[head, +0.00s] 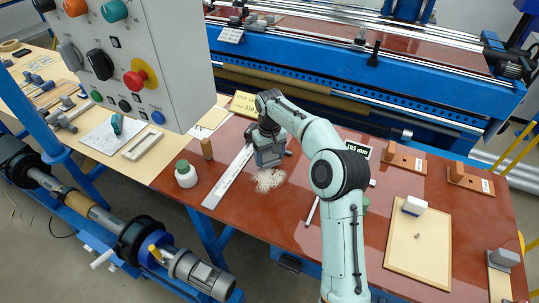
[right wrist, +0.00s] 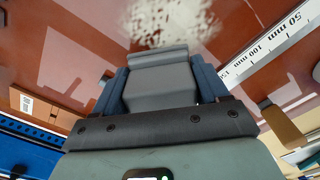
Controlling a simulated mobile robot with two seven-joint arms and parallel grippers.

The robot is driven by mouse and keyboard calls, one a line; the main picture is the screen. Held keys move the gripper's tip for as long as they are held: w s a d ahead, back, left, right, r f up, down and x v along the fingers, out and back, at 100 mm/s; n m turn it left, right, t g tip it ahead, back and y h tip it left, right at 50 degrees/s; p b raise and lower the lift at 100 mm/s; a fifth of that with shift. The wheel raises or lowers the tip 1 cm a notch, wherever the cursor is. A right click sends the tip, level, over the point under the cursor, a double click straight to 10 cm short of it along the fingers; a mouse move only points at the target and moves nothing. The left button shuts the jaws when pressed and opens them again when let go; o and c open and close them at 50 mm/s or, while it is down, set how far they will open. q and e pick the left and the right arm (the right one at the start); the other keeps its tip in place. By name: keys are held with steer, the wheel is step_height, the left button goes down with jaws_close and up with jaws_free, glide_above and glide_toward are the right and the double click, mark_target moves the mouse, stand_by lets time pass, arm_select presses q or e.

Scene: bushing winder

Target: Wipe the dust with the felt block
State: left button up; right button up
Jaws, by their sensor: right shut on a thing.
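The dust (head: 268,181) is a pale, speckled patch on the red-brown bench top (head: 255,215). It also shows at the top of the right wrist view (right wrist: 170,22). My right gripper (head: 271,158) is at the far edge of the patch, pointing down. In the right wrist view its blue fingers (right wrist: 160,90) are shut on a grey block (right wrist: 158,82), which I take to be the felt block. The block's lower face is hidden, so I cannot tell whether it touches the bench. My left gripper is not in view.
A steel ruler (head: 229,178) lies just left of the dust. A grey control box (head: 150,60) hangs at upper left. A tan board (head: 418,245) lies at right.

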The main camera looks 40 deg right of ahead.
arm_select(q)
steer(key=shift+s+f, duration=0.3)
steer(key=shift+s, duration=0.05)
arm_select(e)
steer(key=shift+f, duration=1)
